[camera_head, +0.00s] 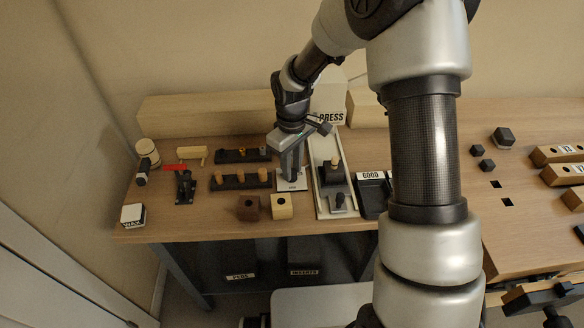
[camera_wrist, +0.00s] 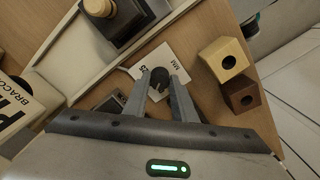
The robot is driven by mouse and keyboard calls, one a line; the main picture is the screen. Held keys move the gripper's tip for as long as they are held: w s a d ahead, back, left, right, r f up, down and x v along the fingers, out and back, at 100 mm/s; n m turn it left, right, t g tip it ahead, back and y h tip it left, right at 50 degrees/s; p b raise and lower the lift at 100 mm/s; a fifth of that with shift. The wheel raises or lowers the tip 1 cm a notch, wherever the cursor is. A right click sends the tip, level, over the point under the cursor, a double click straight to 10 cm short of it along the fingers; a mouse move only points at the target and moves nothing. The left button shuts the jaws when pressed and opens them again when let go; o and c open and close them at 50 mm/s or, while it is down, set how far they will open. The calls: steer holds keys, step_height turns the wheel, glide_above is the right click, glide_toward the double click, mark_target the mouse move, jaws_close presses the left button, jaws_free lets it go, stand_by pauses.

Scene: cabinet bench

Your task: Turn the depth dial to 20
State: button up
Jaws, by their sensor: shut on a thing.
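The depth dial is a small dark round knob (camera_wrist: 159,76) on a white plate (camera_wrist: 177,59). The plate also shows in the head view (camera_head: 291,185). The marks "25" and "MM" are readable on the plate in the wrist view; other marks and the dial's pointer are hidden or too small to tell. My gripper (camera_wrist: 160,88) reaches down over the plate with one finger on each side of the knob, shut on it. In the head view, my gripper (camera_head: 291,174) hides the knob.
A press (camera_head: 333,174) stands on a pale base right of the plate. A light drilled block (camera_head: 282,206) and a brown drilled block (camera_head: 249,208) are in front and left. Racks of pegs (camera_head: 242,181) lie left. A black GOOD tray (camera_head: 372,196) is further right.

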steer(key=m+b, duration=0.1)
steer(key=m, duration=0.4)
steer(key=shift+a+m, duration=0.1)
steer(key=shift+m, duration=0.2)
stand_by(0.5)
steer(key=o, duration=1)
steer(key=shift+o, duration=0.2)
steer(key=shift+r, duration=0.1)
step_height(320, 180, up, 17)
steer(key=p, duration=0.2)
steer(key=shift+r, duration=0.2)
